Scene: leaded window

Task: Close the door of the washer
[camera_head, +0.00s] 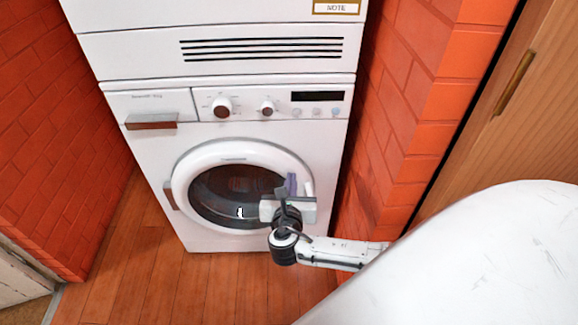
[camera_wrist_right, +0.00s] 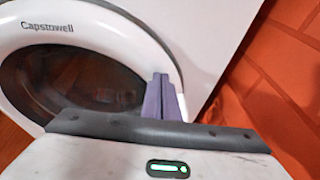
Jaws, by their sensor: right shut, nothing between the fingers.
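The white washer (camera_head: 141,160) faces me, with a round door (camera_head: 198,157) in its front. The door has a white ring and dark glass, and a brown piece shows at its left edge. The door lies over the opening; I cannot tell whether it is fully flush. My right gripper (camera_head: 291,184) is in front of the door's right part, with its purple fingers shut and empty. In the right wrist view, the fingers (camera_wrist_right: 162,97) overlap the right side of the door ring (camera_wrist_right: 110,30); contact is unclear. My left gripper is out of view.
A second white appliance (camera_head: 130,50) stands on top of the washer. Red brick walls (camera_head: 400,110) flank it, the right one close to my arm. A wooden panel with a brass handle (camera_head: 514,82) is at the right. The wooden floor (camera_head: 130,270) at front left is clear.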

